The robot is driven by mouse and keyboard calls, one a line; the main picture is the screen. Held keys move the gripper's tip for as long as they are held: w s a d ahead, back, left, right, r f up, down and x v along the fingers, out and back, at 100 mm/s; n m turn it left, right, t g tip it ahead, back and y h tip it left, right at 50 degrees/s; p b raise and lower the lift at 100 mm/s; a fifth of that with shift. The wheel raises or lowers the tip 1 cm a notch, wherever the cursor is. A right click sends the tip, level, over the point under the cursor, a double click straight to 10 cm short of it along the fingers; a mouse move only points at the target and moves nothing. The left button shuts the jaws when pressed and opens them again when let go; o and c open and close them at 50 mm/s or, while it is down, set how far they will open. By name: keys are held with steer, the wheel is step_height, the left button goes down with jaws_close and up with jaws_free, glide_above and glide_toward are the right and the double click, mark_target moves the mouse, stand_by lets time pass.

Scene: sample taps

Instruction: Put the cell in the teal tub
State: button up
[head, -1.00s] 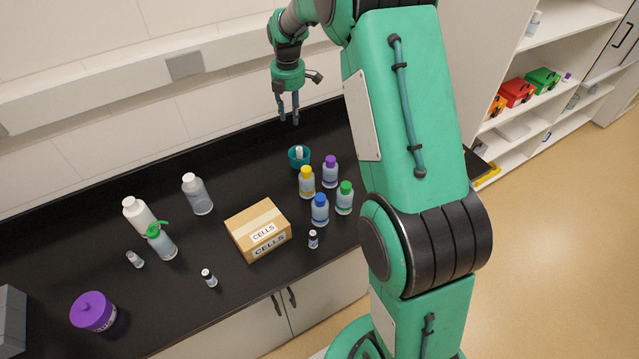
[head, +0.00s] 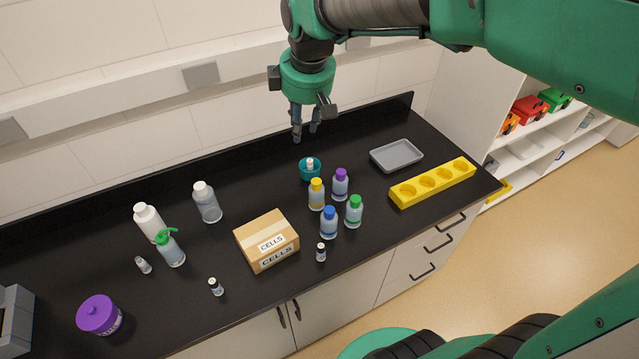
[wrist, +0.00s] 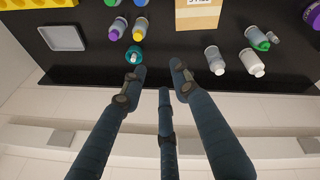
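The teal tub (head: 303,175) stands near the back of the black bench. A small white-topped item (head: 310,163) stands inside it, its lower part hidden; I cannot read what it is. The tub also shows in the wrist view (wrist: 132,61). My gripper (head: 305,137) hangs above and behind the tub, near the wall, fingers down. In the wrist view its fingers (wrist: 160,80) are spread with nothing between them. A cardboard box (head: 266,240) is labelled CELLS.
Yellow-, purple-, blue- and green-capped bottles (head: 329,224) stand just in front of the tub. A grey tray (head: 397,155) and yellow rack (head: 433,183) lie to the right. White bottles (head: 207,203), a green-nozzled bottle (head: 171,249) and a purple-lidded jar (head: 98,316) stand left.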

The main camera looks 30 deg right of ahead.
steer(key=s+a+m+t, duration=0.1)
steer(key=s+m, duration=0.3)
steer(key=s, duration=0.7)
steer(key=s+a+m+t, duration=0.1)
steer(key=s+a+m, duration=0.3)
steer(key=s, duration=0.7)
steer(key=shift+f+m, duration=0.3)
steer(key=shift+m, duration=0.1)
step_height(320, 180, down, 9)
steer(key=b, duration=0.9)
